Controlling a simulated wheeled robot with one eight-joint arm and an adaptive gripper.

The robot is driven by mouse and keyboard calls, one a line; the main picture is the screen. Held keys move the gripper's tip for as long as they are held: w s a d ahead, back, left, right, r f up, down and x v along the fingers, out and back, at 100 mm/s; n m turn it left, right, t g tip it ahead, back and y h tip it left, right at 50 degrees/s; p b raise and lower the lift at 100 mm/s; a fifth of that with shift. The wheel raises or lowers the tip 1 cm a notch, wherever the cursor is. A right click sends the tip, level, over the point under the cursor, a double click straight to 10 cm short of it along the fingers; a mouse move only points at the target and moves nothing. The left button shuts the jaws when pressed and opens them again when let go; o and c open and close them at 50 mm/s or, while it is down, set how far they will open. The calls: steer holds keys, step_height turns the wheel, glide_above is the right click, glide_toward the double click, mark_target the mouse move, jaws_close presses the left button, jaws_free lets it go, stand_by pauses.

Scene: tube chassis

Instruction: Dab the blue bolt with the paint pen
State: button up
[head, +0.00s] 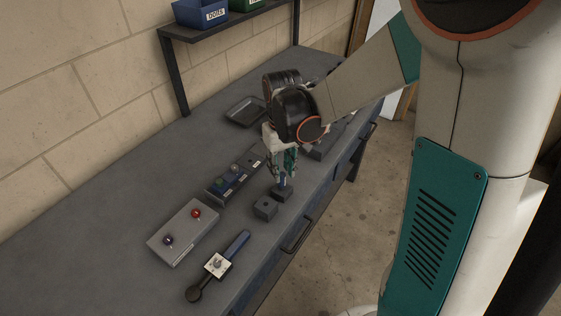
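My gripper (283,179) points down over a small dark block (283,195) near the front edge of the bench. A slim bluish-grey thing, perhaps the paint pen (283,186), stands between the fingertips and this block. The view is too small to tell whether the fingers are closed on it. A dark blue bolt (168,240) sits on the near left end of a light grey plate (182,233). A red bolt (196,213) sits on the plate's far end. The gripper is well to the right of the plate.
A second dark block (265,208) with a hole stands beside the first. A dark rack (235,176) holds small coloured pieces. A torque-wrench-like tool (238,244) with a white tag lies in front. An empty tray (246,111) is behind; bins (200,13) stand on a shelf.

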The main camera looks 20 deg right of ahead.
mark_target(282, 181)
steer(key=shift+f+b, duration=2.25)
steer(key=shift+f, duration=0.85)
jaws_close()
